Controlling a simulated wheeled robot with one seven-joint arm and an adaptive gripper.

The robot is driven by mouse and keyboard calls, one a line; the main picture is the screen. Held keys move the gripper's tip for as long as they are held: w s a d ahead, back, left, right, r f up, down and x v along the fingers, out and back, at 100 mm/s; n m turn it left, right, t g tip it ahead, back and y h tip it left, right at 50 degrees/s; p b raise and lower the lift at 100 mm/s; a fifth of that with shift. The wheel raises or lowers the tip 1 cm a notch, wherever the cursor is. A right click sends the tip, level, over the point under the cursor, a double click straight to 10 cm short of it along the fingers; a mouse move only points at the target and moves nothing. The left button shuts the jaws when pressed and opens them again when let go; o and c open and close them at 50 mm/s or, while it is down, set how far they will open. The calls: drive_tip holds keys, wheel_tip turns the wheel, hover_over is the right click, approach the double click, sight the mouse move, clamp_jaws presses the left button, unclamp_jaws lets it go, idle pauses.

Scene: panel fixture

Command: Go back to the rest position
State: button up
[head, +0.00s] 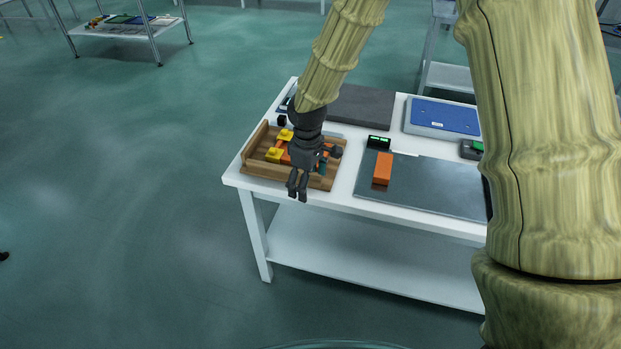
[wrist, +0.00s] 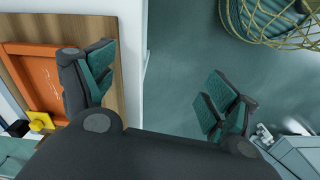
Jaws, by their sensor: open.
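My gripper (head: 298,186) is over the front edge of the white table, above the front part of a wooden tray (head: 262,175). In the wrist view my gripper (wrist: 155,95) has its two fingers wide apart with nothing between them. An orange piece with yellow parts (head: 273,155) lies in the tray, partly hidden by my gripper. In the wrist view the orange piece (wrist: 35,75) lies to the left of the fingers, and the floor shows between them.
On the white table (head: 345,190) are a dark plate (head: 420,185) with an orange block (head: 383,168), a blue panel (head: 440,115) and a grey mat (head: 360,105). Open floor (head: 120,200) lies left of the table. A shelf (head: 120,30) stands at the back left.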

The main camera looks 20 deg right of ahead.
drive_tip(key=shift+s+f, duration=0.25)
drive_tip(key=shift+s, duration=0.1)
